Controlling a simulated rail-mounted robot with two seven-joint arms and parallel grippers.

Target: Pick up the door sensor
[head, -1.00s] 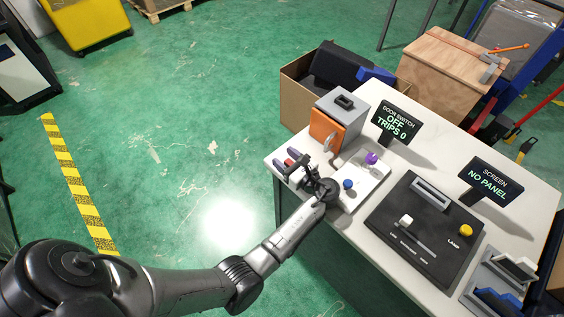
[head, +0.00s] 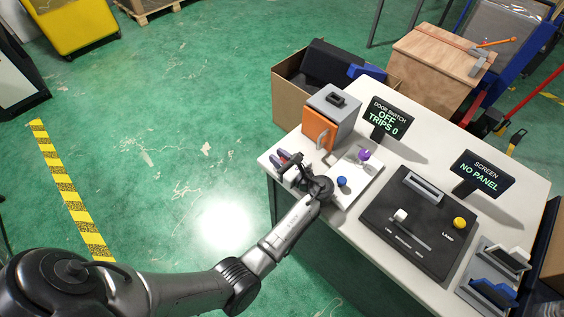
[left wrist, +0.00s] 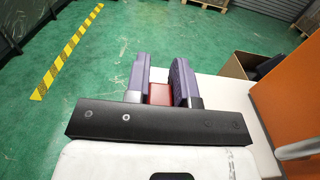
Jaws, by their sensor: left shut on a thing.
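My left gripper (head: 284,157) is over the left corner of the white table, beside the orange-doored box. Its two purple-grey fingers are shut on a small red block (left wrist: 159,93), seen between them in the left wrist view. The block is probably the door sensor, but most of it is hidden by the fingers and the dark gripper bar. I cannot tell whether it is clear of the table. The grey box (head: 335,104) has its orange door (head: 319,130) on the near side. My right gripper is not in view.
A display (head: 388,115) reads "DOOR SWITCH OFF TRIPS 0". A black control panel (head: 420,222) lies to the right. A cardboard box (head: 290,100) stands behind. The green floor at left is open.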

